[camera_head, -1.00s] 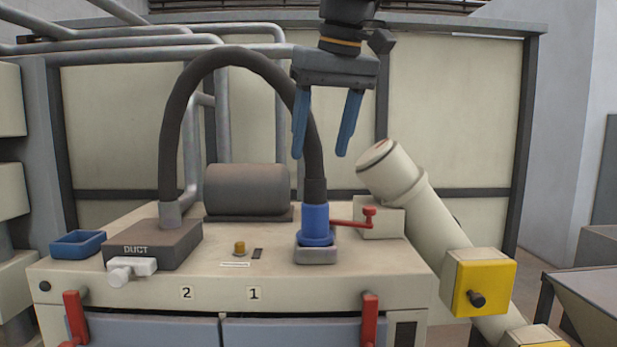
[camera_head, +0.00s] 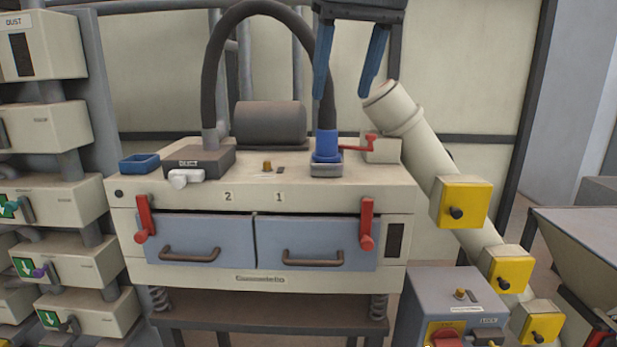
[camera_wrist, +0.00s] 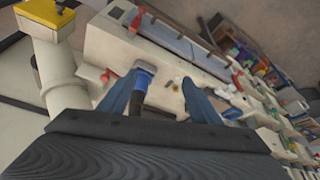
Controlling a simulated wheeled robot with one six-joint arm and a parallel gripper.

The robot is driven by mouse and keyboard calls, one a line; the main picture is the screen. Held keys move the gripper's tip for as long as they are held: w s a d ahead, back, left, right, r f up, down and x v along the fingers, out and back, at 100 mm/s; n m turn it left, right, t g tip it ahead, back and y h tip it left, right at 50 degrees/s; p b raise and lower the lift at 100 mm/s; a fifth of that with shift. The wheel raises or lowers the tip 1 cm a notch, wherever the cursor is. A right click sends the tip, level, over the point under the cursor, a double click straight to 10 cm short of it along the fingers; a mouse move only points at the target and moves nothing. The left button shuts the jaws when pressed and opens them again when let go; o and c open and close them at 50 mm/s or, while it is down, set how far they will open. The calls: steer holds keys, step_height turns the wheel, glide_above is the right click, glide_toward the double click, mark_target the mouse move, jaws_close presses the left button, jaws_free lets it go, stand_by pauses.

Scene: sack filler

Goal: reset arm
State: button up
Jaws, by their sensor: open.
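My gripper (camera_head: 347,75) is at the top of the head view, pointing down, with its two blue fingers apart and nothing between them. It is above the machine's blue hose fitting (camera_head: 327,145), which sits upright on a small base on the machine top with the dark hose attached. In the wrist view the open fingers (camera_wrist: 160,98) show on either side of the blue fitting (camera_wrist: 144,76), which lies beyond them. The grey body of my gripper fills the bottom of the wrist view.
The cream machine (camera_head: 330,195) has two blue drawers, red levers (camera_head: 366,222) and a duct box (camera_head: 199,161). A pale inclined tube (camera_head: 430,145) with yellow boxes stands right of my gripper. A grey control box (camera_head: 455,305) is at the lower right, stacked units (camera_head: 65,205) at the left.

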steer(key=s+d+f+m+g, duration=0.1)
steer(key=d+f, duration=0.2)
steer(key=f, duration=0.8)
steer(key=s+d+f+m+h, duration=0.1)
steer(key=d+f, duration=0.3)
steer(key=f, duration=0.7)
steer(key=s+d+f+m+g, duration=0.1)
steer(key=d+f, duration=0.2)
steer(key=f, duration=0.8)
steer(key=s+d+f+m+g, duration=0.1)
steer(key=s+d+f, duration=0.2)
steer(key=s+f, duration=0.6)
steer(key=shift+d+f+h+b, duration=0.3)
steer(key=shift+f, duration=0.4)
